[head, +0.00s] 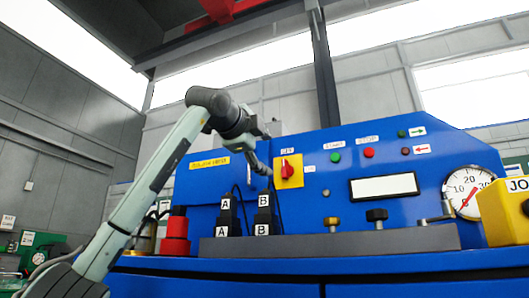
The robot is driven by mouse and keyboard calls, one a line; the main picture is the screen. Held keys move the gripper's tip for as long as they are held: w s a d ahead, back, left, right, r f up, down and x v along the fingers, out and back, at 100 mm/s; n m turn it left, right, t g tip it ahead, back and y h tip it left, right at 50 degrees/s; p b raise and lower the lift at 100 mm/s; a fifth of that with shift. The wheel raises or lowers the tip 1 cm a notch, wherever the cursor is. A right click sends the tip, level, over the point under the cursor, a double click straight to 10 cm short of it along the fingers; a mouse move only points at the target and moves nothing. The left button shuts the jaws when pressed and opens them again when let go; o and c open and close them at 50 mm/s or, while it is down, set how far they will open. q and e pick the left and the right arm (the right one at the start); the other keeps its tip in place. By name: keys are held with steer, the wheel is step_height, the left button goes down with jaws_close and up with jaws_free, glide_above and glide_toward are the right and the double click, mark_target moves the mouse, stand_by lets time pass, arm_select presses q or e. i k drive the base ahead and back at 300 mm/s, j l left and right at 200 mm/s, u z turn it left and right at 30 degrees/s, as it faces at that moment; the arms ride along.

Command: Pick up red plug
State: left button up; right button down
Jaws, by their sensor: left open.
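A red stepped block (176,236) with a dark top stands at the left end of the blue machine; it is the only red plug-like thing I see, and I cannot tell for sure that it is the plug. My left arm rises from the lower left and bends down over the machine. My left gripper (262,167) is small and dark in view, open, with nothing seen in it. It is above and right of the red block, apart from it, near the yellow switch plate. My right gripper is not in view.
Black plugs marked A (227,218) and B (265,215) stand on a grey ledge (330,243). A yellow plate with a red rotary switch (288,168), buttons, a blank display (384,187) and a dial gauge (467,190) are on the blue panel. A yellow box (503,212) is at right.

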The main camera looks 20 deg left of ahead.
mark_target(177, 226)
steer(key=k, duration=1)
